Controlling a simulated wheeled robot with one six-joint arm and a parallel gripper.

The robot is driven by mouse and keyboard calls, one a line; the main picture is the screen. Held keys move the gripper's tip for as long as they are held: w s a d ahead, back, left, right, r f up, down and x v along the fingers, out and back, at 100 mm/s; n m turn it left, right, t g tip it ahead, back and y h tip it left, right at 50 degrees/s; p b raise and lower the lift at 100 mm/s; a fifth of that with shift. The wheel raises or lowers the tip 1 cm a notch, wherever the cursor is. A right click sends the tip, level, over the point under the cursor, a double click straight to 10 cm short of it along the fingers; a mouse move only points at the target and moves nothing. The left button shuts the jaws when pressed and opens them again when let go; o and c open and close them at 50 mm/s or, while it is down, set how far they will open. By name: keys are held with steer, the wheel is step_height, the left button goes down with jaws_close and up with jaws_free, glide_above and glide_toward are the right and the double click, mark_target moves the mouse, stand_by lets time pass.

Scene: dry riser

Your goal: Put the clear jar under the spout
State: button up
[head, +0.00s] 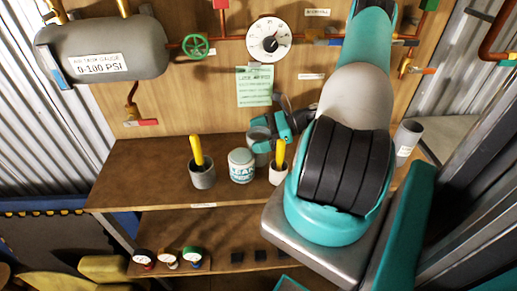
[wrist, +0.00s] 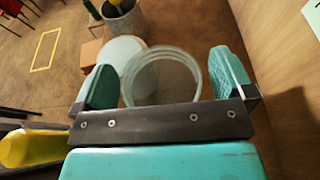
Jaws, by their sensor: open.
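The clear jar (wrist: 162,78) is seen from above in the wrist view, its round rim between the two teal fingers of my gripper (wrist: 168,82). The fingers are apart, with the jar between them; whether they touch it is unclear. In the head view the jar (head: 258,138) stands at the back of the wooden bench, beside my gripper (head: 286,127), partly hidden by other things. A copper pipe with a red-handled valve (head: 133,110) hangs under the grey tank at left. Another outlet with an orange lever (head: 407,67) is at right. I cannot tell which is the spout.
A labelled white tub (head: 241,166) stands just left of the jar. A grey cup (head: 202,176) with a yellow handle is farther left. The bench (head: 140,180) is bare at left.

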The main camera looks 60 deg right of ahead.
steer(key=c, duration=1.4)
steer(key=shift+r, duration=0.5)
step_height(320, 180, up, 6)
steer(key=b, duration=0.1)
steer(key=s+d+b, duration=0.1)
steer(key=s+d, duration=0.1)
steer(key=s, duration=0.3)
steer(key=s+d+b, duration=0.1)
steer(key=s+d, duration=0.1)
steer(key=s, duration=0.4)
steer(key=s+d+b, duration=0.1)
steer(key=s, duration=0.5)
steer(key=shift+d, duration=0.4)
